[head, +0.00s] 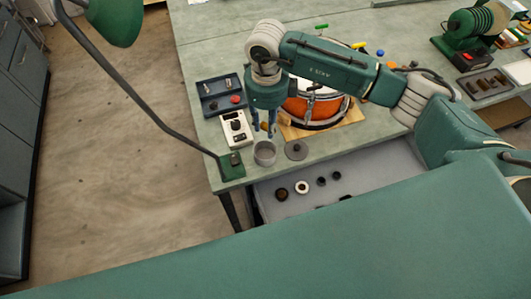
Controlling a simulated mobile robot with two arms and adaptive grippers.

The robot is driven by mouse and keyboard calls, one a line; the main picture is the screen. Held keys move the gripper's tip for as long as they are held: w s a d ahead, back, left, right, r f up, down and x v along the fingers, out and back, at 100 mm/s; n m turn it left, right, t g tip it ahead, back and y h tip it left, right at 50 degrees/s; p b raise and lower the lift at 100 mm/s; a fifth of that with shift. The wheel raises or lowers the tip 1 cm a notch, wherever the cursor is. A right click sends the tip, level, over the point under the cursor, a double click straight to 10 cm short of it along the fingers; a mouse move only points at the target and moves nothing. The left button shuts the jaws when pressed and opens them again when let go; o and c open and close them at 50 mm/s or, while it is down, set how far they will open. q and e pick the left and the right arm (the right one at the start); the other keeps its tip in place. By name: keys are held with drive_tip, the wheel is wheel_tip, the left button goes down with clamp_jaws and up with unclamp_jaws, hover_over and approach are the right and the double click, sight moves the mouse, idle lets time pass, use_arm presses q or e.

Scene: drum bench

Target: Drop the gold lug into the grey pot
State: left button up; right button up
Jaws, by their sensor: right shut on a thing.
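The grey pot (265,158) is a small open round pot near the front left of the bench. My right gripper (264,132) points down just above and behind the pot's rim in the picture. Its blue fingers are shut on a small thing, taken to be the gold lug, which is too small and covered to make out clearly. My left gripper is not in view.
An orange drum (318,110) sits behind on a wooden board. A lamp base (231,168) stands at the bench corner.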

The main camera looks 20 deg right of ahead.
drive_tip(key=shift+f+b, duration=0.65)
drive_tip(key=shift+f, duration=1.25)
drive_tip(key=o, duration=1.2)
drive_tip(key=shift+o, duration=0.2)
wheel_tip(320, 180, up, 12)
drive_tip(key=shift+r, duration=0.1)
drive_tip(key=shift+a, duration=0.1)
